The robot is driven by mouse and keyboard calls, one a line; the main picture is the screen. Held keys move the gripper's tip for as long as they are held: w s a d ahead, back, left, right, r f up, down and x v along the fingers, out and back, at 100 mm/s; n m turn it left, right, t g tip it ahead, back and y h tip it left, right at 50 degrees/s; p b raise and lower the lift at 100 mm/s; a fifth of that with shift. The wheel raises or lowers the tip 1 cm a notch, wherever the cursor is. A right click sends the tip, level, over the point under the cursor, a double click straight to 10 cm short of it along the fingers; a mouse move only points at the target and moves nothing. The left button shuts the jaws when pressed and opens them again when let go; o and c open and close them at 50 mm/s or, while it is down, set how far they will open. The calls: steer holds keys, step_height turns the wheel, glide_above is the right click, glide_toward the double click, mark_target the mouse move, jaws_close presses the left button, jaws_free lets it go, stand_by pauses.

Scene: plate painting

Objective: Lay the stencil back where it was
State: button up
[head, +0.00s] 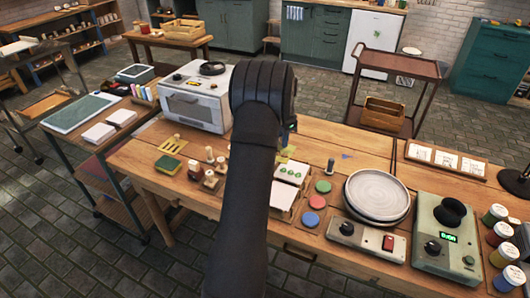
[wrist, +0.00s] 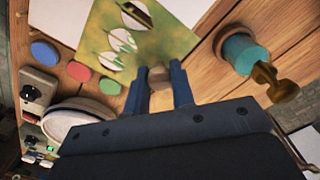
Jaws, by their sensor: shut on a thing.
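The stencil (wrist: 172,42) is a yellow-green sheet with leaf-shaped cut-outs in the wrist view. Its small wooden knob (wrist: 158,80) sits between the two blue fingers of my gripper (wrist: 160,76), which is shut on it. In the head view my arm hides most of my gripper (head: 289,138); a yellowish bit of the stencil (head: 287,151) shows just right of the arm. A white card (head: 292,171) with green leaf prints lies just in front of it. How high the stencil is above the table is hard to tell.
Green, red and blue paint pads (head: 318,202) lie right of the card. Plates (head: 377,194) stand on a device further right. A teal-bodied tool (wrist: 243,52) is close by.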

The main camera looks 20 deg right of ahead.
steer(key=w+a+f, duration=0.1)
steer(key=w, duration=0.1)
steer(key=w+a+f, duration=0.1)
steer(key=w+f, duration=0.1)
steer(key=w+a+f, duration=0.1)
steer(key=w+a, duration=0.1)
steer(key=shift+w+a+f, duration=0.1)
steer(key=shift+w+f, duration=0.05)
steer(key=shift+f, duration=2.15)
steer(key=shift+f, duration=0.15)
steer(key=o, duration=0.9)
steer(key=shift+o, duration=0.2)
step_height(320, 180, up, 12)
steer(key=shift+r, duration=0.2)
